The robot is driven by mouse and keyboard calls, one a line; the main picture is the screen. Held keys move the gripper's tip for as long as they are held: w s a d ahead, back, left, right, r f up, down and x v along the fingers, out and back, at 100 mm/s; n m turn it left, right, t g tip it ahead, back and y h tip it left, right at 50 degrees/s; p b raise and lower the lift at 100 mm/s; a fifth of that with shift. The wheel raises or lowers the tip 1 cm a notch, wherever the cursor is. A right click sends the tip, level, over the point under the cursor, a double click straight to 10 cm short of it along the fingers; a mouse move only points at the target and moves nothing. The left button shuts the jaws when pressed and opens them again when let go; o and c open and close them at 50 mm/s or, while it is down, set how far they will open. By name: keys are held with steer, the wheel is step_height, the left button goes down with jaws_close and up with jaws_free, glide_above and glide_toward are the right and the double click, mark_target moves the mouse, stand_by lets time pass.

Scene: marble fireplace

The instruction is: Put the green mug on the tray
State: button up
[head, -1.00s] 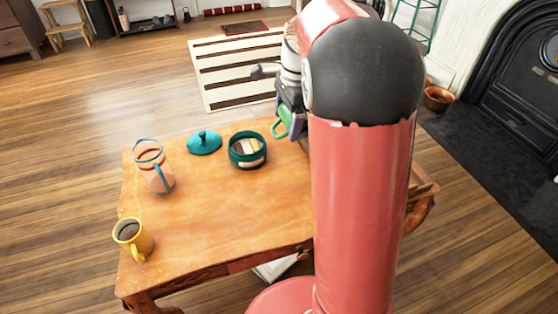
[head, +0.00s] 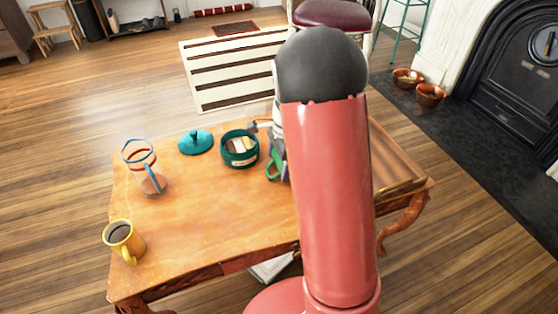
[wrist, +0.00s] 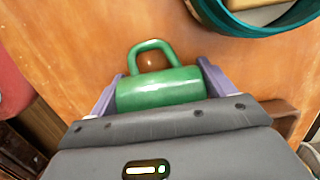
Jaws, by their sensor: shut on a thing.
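The green mug is held in my gripper. In the head view only its handle and a bit of its side (head: 273,168) show, left of my arm. In the wrist view the mug (wrist: 160,90) lies between the two purple fingers of my gripper (wrist: 160,74), its handle pointing away from the palm. My gripper is shut on it. I cannot tell how high it is above the table. The wooden tray (head: 395,170) is at the table's right end, to the right of the mug, and my arm hides its left part.
A teal pot with packets (head: 240,163) stands just left of my gripper, its lid (head: 195,142) farther left. A glass pitcher (head: 150,180) and a yellow mug of dark drink (head: 119,234) stand at the left. The table's (head: 210,225) front middle is clear.

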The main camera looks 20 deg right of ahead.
steer(key=shift+r, duration=0.1)
steer(key=o, duration=1.2)
steer(key=shift+c, duration=0.2)
